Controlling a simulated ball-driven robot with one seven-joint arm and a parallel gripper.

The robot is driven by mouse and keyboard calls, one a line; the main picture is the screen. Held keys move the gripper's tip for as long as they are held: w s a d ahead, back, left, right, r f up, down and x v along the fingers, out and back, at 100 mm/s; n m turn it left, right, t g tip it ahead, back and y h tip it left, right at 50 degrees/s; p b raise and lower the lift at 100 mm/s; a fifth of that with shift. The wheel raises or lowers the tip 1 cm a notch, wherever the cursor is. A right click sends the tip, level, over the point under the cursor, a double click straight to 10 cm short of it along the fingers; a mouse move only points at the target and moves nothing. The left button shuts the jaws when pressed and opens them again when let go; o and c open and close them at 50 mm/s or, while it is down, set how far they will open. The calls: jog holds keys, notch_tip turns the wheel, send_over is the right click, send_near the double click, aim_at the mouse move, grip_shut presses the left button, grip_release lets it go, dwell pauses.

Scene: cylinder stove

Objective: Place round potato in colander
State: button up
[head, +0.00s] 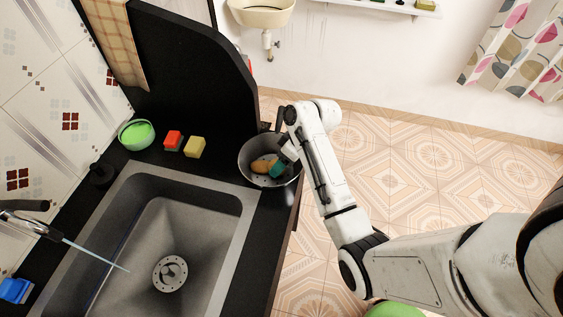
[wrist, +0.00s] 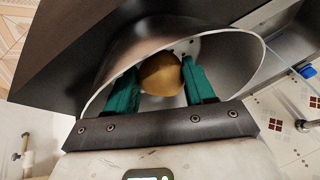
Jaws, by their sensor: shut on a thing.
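The round potato (wrist: 160,75) is brown and sits between the two green fingers of my gripper (wrist: 163,88) in the wrist view. In the head view the potato (head: 259,166) shows inside the colander, beside the green fingertip of my gripper (head: 276,170). My gripper is shut on the potato, with its fingers inside the colander's rim. The colander (head: 246,173) is a grey metal bowl with holes, standing on the dark counter right of the sink. Its rim (wrist: 262,62) also shows in the wrist view. I cannot tell whether the potato touches the colander's bottom.
The sink (head: 205,235) lies left of the colander, with a running tap (head: 30,222). A tall black panel (head: 185,70) rises behind the counter. Tiled floor is open at right.

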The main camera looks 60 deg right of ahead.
jog(key=shift+f, duration=0.4)
jog(key=shift+f, duration=0.15)
jog(key=o, duration=0.6)
jog(key=shift+s+a+f, duration=0.15)
jog(key=shift+o, duration=0.3)
jog(key=shift+f, duration=0.1)
jog(key=shift+r, duration=0.35)
jog(key=p+v, duration=0.3)
jog(key=v, duration=0.9)
jog(key=shift+r, duration=0.5)
